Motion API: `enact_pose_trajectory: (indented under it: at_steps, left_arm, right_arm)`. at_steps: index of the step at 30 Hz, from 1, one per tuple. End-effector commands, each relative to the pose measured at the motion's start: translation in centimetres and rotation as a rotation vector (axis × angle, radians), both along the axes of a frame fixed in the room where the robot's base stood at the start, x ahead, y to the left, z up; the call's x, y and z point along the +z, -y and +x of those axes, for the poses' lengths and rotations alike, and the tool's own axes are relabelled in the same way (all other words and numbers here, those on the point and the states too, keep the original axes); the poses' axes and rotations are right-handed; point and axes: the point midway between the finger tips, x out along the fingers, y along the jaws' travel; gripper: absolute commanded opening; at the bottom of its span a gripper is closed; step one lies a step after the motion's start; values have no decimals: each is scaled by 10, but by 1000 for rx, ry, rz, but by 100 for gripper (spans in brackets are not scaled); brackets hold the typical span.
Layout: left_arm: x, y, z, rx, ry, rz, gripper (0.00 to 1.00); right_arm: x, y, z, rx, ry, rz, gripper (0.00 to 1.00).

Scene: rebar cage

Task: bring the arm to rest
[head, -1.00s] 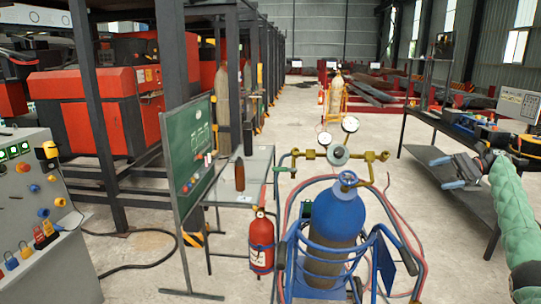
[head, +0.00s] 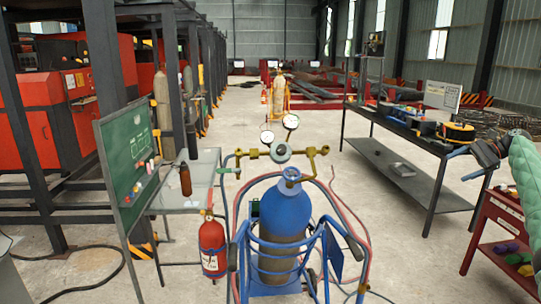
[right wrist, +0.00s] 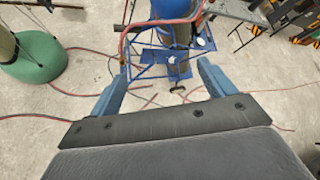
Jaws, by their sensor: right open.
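My right gripper (head: 465,163) is at the right edge of the head view, at the end of my green-sleeved arm. Its blue fingers are apart with nothing between them. In the right wrist view the open fingers (right wrist: 162,67) point toward the concrete floor and the foot of the blue cylinder cart (right wrist: 166,58). In the head view the gripper is in the air, well to the right of the blue gas cylinder (head: 285,215). My left gripper is not in view.
A dark workbench (head: 425,170) stands behind the gripper, and a red tool cart (head: 497,228) is below it at right. A green board (head: 128,160), a fire extinguisher (head: 213,247) and a small table (head: 205,165) stand left of the cylinder.

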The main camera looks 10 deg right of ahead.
Motion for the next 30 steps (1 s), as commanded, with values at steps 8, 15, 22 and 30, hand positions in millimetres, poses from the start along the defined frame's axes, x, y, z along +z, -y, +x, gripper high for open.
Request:
enact_pose_trajectory:
  at_steps: [8,15,22,30]
  left_arm:
    - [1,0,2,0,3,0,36]
    - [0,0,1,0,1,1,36]
    - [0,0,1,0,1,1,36]
    - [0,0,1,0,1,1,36]
  right_arm:
    - [-92,-10,-3,33,-57,-231,82]
    - [-186,-19,-19,119,-103,-487,82]
    - [-269,-27,-46,252,-135,-723,82]
    - [-356,-39,-89,464,-152,-973,82]
